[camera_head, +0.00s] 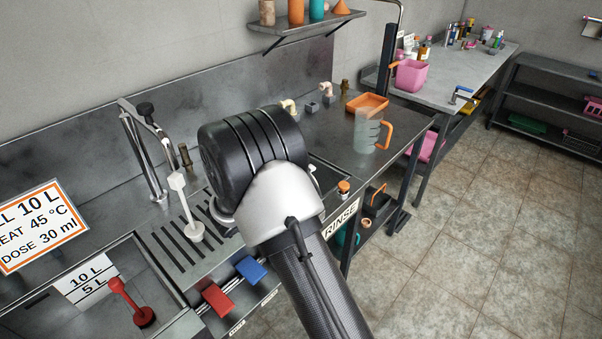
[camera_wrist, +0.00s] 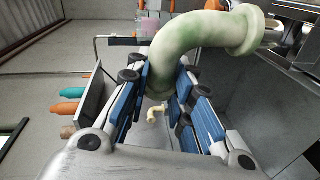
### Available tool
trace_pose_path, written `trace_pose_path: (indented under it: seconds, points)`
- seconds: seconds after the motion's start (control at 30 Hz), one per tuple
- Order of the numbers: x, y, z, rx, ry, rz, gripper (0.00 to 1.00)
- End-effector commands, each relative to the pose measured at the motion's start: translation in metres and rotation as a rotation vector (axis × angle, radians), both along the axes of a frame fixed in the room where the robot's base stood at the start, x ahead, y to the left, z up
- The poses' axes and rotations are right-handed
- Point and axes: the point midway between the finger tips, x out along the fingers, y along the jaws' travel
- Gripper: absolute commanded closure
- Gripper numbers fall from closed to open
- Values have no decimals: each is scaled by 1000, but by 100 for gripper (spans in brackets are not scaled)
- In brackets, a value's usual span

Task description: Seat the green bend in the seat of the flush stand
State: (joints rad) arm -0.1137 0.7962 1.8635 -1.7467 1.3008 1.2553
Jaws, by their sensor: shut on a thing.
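The green bend (camera_wrist: 200,32), a pale green curved pipe with a flanged end at the right, fills the top middle of the wrist view. My gripper (camera_wrist: 168,82) is shut on its lower leg, with blue finger pads on either side of it. The bend is raised in the fingers, and its held end is partly hidden by them. In the head view my black and white wrist covers the fingers and the bend. I cannot make out the flush stand or its seat for certain; it may be behind my arm.
A clear jug (camera_head: 371,133) with an orange handle and an orange tray (camera_head: 367,104) are to the right. A white brush (camera_head: 185,205) stands on the left drainer beside the tap (camera_head: 146,150).

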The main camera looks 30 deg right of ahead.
Motion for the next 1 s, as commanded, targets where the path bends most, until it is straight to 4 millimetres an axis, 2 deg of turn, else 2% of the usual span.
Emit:
trace_pose_path:
  seconds: [1.0]
  points:
    - [0,0,-25,-1,1,0,100]
